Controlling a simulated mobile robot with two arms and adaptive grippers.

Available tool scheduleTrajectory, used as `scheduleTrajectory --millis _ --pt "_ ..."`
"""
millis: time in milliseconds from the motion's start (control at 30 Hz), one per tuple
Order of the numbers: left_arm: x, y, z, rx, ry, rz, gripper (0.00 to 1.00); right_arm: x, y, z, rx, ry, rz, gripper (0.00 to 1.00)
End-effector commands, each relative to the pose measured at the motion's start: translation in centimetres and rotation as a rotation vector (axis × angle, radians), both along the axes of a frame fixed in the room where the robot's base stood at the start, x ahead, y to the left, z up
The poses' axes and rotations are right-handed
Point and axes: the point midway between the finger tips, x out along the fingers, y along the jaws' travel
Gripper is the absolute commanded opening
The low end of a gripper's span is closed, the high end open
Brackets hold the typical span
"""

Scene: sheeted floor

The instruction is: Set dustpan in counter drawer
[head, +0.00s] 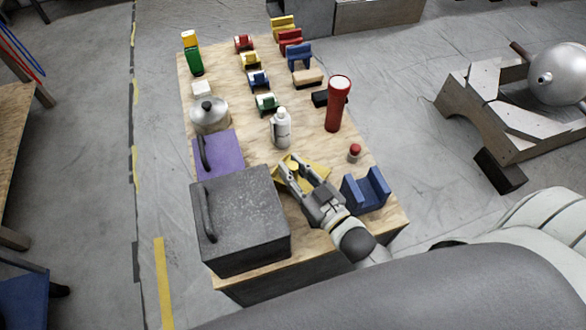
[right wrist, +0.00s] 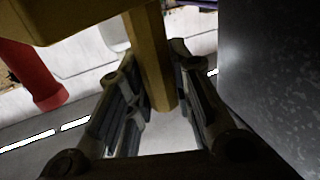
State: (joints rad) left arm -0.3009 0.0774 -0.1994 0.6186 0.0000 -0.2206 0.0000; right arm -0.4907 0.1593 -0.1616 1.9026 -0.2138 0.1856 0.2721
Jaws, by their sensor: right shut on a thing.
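The yellow dustpan (head: 316,172) is in my right gripper (head: 289,171), over the wooden tabletop just behind and right of a grey speckled box. In the right wrist view its yellow handle (right wrist: 153,60) stands between the fingers of the right gripper (right wrist: 157,95), which is shut on it. The grey speckled box (head: 250,215) has a dark handle (head: 208,212) on its left part. A purple box (head: 222,155) with a dark handle stands behind it. I cannot tell which of these is the counter drawer; no open drawer cavity shows. My left gripper is out of view.
A red flashlight (head: 337,105), a white bottle (head: 281,128) and a metal pot (head: 210,114) stand behind the dustpan. A blue holder (head: 366,190) is to its right, near a small red-topped item (head: 354,153). Several toy vehicles fill the far tabletop.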

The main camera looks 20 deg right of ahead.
Motion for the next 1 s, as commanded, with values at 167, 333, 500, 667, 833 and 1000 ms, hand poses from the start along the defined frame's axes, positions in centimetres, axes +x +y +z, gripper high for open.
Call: scheduleTrajectory --millis 167,333,500,667,833,1000 --pt "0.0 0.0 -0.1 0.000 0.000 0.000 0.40 0.0 0.0 -0.2 0.000 -0.001 0.000 0.00" --pt "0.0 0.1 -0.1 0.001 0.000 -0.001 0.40 0.0 0.0 -0.3 0.001 0.000 0.000 0.37" --pt "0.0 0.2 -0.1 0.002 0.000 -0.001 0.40 0.0 0.0 -0.3 0.001 0.000 0.000 0.43" --pt "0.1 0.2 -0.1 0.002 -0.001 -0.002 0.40 0.0 0.0 -0.2 0.001 0.000 0.000 0.43" --pt "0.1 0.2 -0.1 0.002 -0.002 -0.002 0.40 -0.6 -0.1 -0.1 0.000 0.002 0.000 0.43" --pt "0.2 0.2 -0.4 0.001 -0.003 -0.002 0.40 -3.0 -0.7 -0.2 0.001 0.005 0.000 0.43"
